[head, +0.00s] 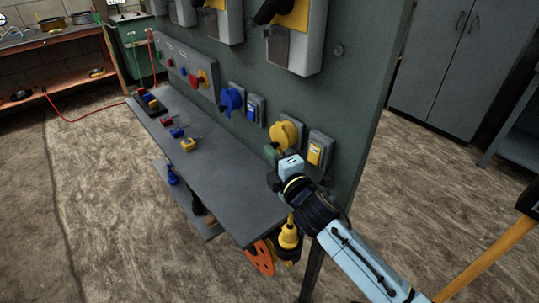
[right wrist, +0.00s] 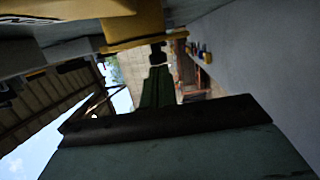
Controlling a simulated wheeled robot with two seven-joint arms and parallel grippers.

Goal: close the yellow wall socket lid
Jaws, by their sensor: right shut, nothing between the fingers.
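The yellow wall socket (head: 285,135) is on the grey-green panel, right of the blue socket. Its round yellow lid shows in the head view, but I cannot tell exactly how far it stands open. My right gripper (head: 271,154) is just below and left of it, close to the lid, shut and empty. In the right wrist view the green fingers of the right gripper (right wrist: 157,62) are together, and a yellow part (right wrist: 135,27), likely of the socket, is close by the tips. I cannot tell whether they touch. My left gripper is not in view.
A blue socket (head: 231,98) and a red one (head: 199,79) are on the panel to the left. A grey shelf (head: 240,185) below holds small padlocks, including a yellow one (head: 188,145). A switch with a yellow label (head: 316,152) is just right of the yellow socket.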

